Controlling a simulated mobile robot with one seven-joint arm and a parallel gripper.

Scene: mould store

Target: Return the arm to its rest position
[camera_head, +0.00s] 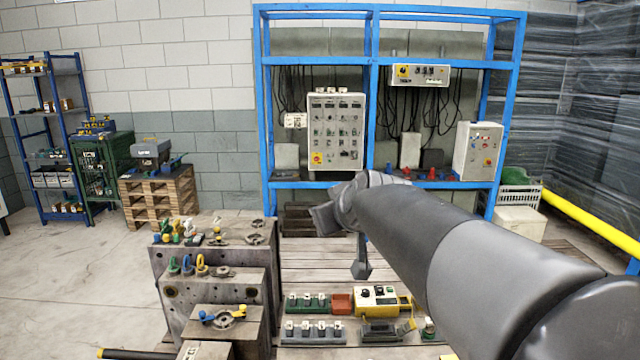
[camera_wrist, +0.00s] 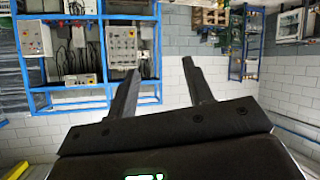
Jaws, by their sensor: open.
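My arm (camera_head: 430,235) reaches in from the lower right of the head view, across the middle and in front of the wooden slatted surface. Its far end stands in front of the blue rack; the gripper is hard to make out there. In the wrist view my gripper (camera_wrist: 158,64) shows two dark fingers spread wide apart. Nothing is between them. The wrist view looks upside down, with the blue rack and the block wall beyond the fingers. No object touches the fingers.
The blue rack (camera_head: 373,95) holds a switch panel (camera_head: 336,131) and a white control box (camera_head: 478,150). Grey mould blocks (camera_head: 215,283) stand left of my arm. A yellow-topped control box (camera_head: 378,299) lies below it. A yellow rail (camera_head: 590,222) runs at right. Open floor (camera_head: 70,285) lies left.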

